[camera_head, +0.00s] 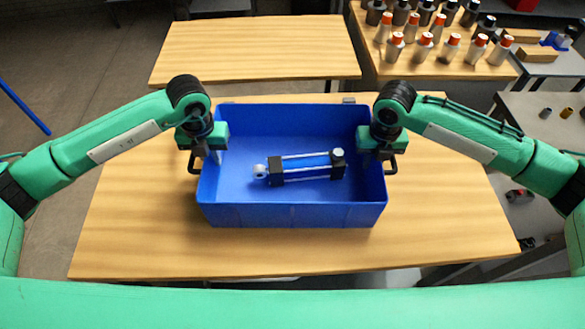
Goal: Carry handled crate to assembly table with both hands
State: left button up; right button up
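The blue handled crate (290,215) is over the near wooden table and looks level; whether it touches the tabletop is hard to tell. A cylinder-like part (305,167) with black end blocks and a ring end lies inside it. Dark handles stick out at its left side (194,166) and right side (391,166). My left gripper (207,155) points down at the left wall and handle, with a pale finger showing inside the wall. My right gripper (379,157) points down at the right wall and handle. Its fingers are mostly hidden, and the finger gaps are unclear in both.
The near wooden table (450,215) is bare around the crate. Another wooden table (255,45) behind it is empty. A table at the back right holds several orange- and dark-capped bottles (425,45). Grey worktops with small parts (546,112) stand at the right.

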pick_arm(q)
grip_shut()
pick_arm(e)
grip_shut()
dwell(1.1)
pick_arm(q)
jog(key=shift+w+r, duration=0.2)
pick_arm(e)
jog(key=shift+w+r, duration=0.15)
jog(key=shift+w, duration=0.05)
